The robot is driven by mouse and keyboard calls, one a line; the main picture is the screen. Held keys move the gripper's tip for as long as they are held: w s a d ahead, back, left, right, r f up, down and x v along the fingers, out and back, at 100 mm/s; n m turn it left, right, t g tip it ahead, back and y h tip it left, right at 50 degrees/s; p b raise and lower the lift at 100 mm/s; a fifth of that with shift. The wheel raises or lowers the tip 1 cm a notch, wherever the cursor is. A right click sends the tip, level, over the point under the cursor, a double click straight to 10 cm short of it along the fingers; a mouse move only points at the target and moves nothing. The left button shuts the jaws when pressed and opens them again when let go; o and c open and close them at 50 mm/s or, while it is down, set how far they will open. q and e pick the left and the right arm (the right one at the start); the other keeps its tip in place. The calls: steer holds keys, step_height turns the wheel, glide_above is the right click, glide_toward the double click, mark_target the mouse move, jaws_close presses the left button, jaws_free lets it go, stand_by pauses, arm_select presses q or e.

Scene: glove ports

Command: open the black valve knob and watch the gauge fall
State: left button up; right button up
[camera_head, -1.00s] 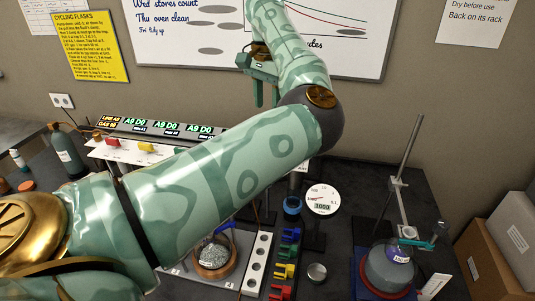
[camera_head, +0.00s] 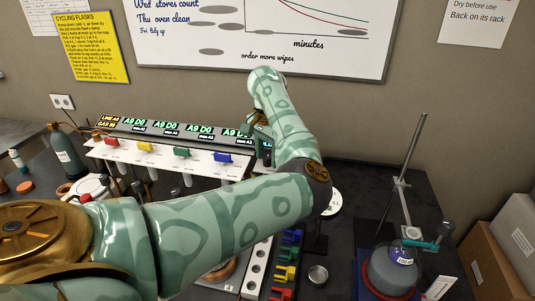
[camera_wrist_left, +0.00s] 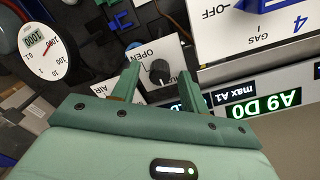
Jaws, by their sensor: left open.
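In the head view the left gripper (camera_head: 258,130) is over the right end of the valve panel, and the knob is hidden. The round white gauge (camera_wrist_left: 46,46) has a red needle and a digital window that seems to read 1000, upside down. In the head view my arm hides most of the gauge (camera_head: 334,203).
The white panel (camera_head: 130,156) carries red, yellow, green and blue valve handles below lit displays (camera_head: 165,127).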

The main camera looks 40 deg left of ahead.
arm_select(q)
jaws_close()
steer(key=m, duration=0.3)
steer(key=shift+r+m, duration=0.1)
steer(key=shift+m, duration=0.3)
steer(key=m+p, duration=0.1)
steer(key=m, duration=0.3)
steer(key=shift+m, duration=0.3)
steer(key=m+p, duration=0.2)
steer(key=m, duration=0.3)
steer(key=shift+r, duration=0.1)
steer(key=shift+m+p, duration=0.8)
steer(key=shift+m, duration=1.5)
